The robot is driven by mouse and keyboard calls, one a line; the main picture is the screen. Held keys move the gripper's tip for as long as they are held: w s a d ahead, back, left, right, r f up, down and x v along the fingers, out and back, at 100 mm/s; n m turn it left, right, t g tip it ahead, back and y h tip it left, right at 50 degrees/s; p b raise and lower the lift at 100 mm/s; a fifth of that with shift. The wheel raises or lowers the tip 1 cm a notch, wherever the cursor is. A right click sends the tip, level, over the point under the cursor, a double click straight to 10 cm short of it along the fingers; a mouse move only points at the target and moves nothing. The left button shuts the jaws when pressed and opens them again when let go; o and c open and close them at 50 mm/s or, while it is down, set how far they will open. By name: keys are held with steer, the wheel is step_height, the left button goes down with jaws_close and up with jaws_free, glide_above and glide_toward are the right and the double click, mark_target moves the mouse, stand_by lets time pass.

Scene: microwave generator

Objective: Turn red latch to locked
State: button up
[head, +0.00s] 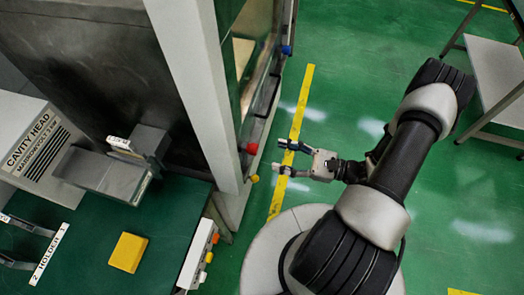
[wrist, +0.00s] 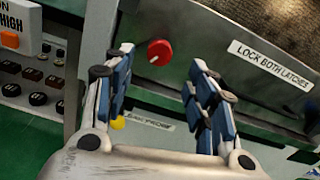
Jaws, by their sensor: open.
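The red latch (wrist: 160,52) is a round red knob with a small pale mark on a dark metal panel in the wrist view. It also shows in the head view as a small red knob (head: 252,148) on the side of the cabinet. My gripper (wrist: 158,70) is open and empty, its two blue-padded fingers on either side of the knob in the wrist view. In the head view my gripper (head: 280,157) points left toward the cabinet, with a gap between its fingertips and the knob. No contact shows.
A "LOCK BOTH LATCHES" label (wrist: 270,64) is right of the red knob. A yellow knob (wrist: 118,123) sits lower. A blue knob (head: 286,50) is farther along the cabinet. A button panel (wrist: 34,85) is at left. Green floor (head: 340,60) is open behind my arm.

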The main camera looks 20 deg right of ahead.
mark_target(257, 150)
steer(key=b+x, duration=0.1)
steer(key=x, duration=0.6)
steer(key=shift+c, duration=0.5)
steer(key=c, duration=1)
